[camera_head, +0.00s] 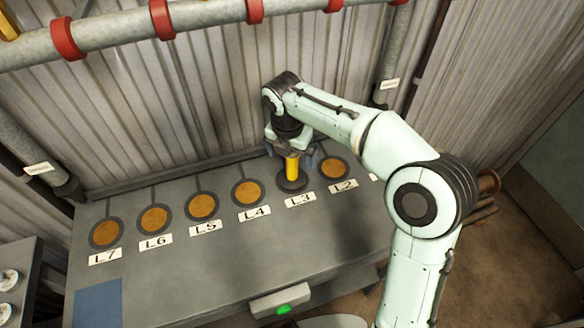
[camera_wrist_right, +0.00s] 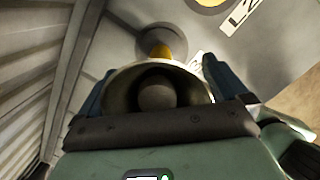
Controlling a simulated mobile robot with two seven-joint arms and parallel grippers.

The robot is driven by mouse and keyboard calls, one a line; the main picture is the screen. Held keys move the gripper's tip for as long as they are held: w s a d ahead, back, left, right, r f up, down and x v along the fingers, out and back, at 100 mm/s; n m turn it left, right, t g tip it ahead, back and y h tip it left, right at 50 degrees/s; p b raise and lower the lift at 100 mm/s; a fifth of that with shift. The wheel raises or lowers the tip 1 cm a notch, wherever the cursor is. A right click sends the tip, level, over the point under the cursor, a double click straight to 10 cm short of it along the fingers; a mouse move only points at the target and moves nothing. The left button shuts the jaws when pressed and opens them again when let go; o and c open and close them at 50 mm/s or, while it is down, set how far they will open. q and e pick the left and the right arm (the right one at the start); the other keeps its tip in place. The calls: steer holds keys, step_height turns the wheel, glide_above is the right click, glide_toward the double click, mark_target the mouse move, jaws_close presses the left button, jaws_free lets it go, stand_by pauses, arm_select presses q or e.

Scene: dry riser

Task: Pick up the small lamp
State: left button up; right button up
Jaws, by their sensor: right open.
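The small lamp (camera_head: 292,168) has a yellow body and a dark round base, and it stands upright on the grey panel at the L3 label. My right gripper (camera_head: 293,155) comes down from above, with its blue-tipped fingers on either side of the lamp's upper part. It is open. In the right wrist view the lamp's wide pale rim and dark hollow with a rounded middle (camera_wrist_right: 157,95) lie between the fingers (camera_wrist_right: 152,85), with some yellow beyond. The gripper hides the lamp's top in the head view. My left gripper is not in view.
The grey panel (camera_head: 220,262) has a row of orange discs with labels L2 to L7. A corrugated wall (camera_head: 130,110) stands close behind it, with a grey pipe (camera_head: 200,17) with red bands along the top. A green-lit box (camera_head: 281,300) sits at the front edge.

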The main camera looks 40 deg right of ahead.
steer(key=c, duration=1.8)
jaws_close()
steer(key=shift+r, duration=0.1)
